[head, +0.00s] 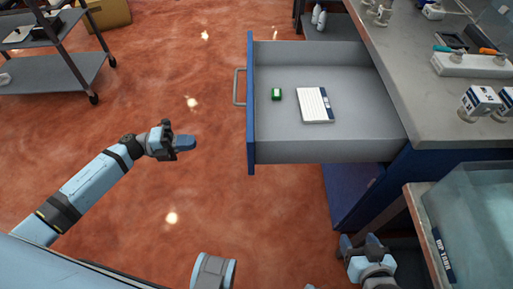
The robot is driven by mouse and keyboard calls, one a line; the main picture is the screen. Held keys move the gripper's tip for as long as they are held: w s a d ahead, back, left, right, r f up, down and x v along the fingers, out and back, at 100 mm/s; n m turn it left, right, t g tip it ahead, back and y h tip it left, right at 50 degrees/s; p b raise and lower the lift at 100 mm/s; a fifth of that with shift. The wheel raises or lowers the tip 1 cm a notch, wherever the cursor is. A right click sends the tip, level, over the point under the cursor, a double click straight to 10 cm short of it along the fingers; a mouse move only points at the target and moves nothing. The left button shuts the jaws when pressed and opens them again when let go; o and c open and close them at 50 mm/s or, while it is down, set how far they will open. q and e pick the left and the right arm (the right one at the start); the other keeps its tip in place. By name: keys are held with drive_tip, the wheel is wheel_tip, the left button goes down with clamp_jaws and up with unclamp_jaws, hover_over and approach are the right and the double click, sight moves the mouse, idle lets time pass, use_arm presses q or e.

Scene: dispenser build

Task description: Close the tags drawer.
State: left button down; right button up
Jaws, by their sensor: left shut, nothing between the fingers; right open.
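The drawer (350,80) stands open, pulled out to the left from under the grey-topped bench. It has a blue front panel (251,115) with a grey bar handle (238,87) on its outer face. Inside lie a white lined pad (314,105) and a small green item (276,94). Any label on the drawer is hidden. My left gripper (187,143) is shut and empty, left of the drawer front and a little nearer than the handle, not touching it. My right gripper (359,243) is open at the bottom, nearer than the drawer and apart from it.
The bench top (400,60) at the right holds white boxes, bottles and a tool tray (475,65). A clear bin (470,215) stands at the lower right. A grey cart (50,75) is at the upper left. The red floor left of the drawer is clear.

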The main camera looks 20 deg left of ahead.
use_arm(q)
drive_tip(key=w+d+m+g, duration=0.1)
drive_tip(key=w+d, duration=0.3)
drive_tip(key=d, duration=0.9)
drive_tip(key=shift+d+f, duration=0.15)
drive_tip(key=shift+f, duration=0.2)
use_arm(e)
drive_tip(key=shift+w+d+f, duration=0.1)
drive_tip(key=shift+d+f, duration=0.05)
